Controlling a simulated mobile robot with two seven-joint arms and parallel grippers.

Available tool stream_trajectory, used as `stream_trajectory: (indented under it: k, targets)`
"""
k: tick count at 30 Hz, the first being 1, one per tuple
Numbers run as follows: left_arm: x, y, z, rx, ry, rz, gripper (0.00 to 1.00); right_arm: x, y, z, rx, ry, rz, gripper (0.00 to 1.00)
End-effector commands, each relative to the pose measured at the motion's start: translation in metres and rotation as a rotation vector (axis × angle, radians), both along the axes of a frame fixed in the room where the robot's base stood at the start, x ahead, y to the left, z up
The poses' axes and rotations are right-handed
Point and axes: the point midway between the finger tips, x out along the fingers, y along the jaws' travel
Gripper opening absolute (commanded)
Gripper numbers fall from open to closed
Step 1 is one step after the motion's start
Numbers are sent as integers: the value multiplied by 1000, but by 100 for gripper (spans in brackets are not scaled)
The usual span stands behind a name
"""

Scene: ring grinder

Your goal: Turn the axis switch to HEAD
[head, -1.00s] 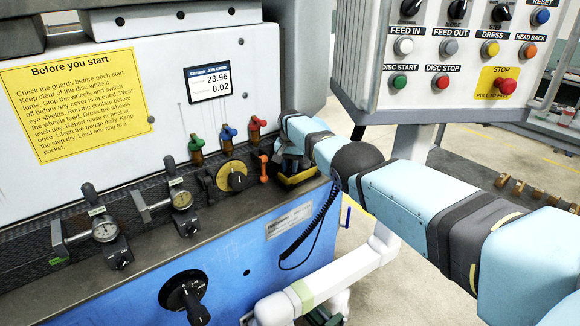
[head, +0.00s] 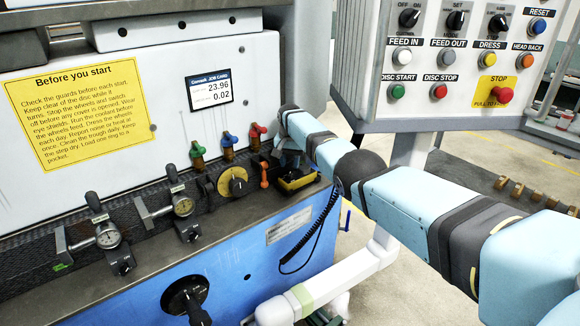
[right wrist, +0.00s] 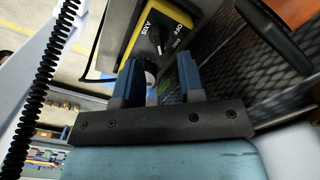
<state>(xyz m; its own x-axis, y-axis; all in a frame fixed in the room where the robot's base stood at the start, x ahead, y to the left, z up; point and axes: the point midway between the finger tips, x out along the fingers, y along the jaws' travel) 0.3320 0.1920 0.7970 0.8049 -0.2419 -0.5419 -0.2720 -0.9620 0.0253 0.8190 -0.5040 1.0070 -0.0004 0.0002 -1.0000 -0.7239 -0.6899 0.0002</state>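The axis switch is on a small yellow and black box (head: 298,182) at the right end of the machine's front ledge.
A yellow dial (head: 234,182) and an orange lever (head: 263,172) stand just left of the box. Coloured valve handles (head: 228,140) are above. A black coiled cable (head: 318,238) hangs below. A button panel (head: 450,65) stands at the upper right, above my right arm.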

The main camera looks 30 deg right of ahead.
Motion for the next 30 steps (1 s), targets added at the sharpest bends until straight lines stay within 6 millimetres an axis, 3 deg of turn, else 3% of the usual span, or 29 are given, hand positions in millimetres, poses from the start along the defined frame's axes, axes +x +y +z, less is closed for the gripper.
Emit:
stream_trajectory:
  k: [1,6,12,18,30]
  targets:
    - [-1,0,6,3,0,-2,43,0,0,16,-2,-4,0,36]
    - [-4,1,0,9,9,-5,43,0,0,52,1,-4,0,36]
    - [-5,1,-4,10,16,-5,43,0,-1,84,0,-3,0,36]
    - [-4,1,-1,9,11,-5,43,0,-1,96,-1,-1,0,36]
    - [-3,1,3,8,4,-5,43,0,-1,97,-1,-1,0,36]
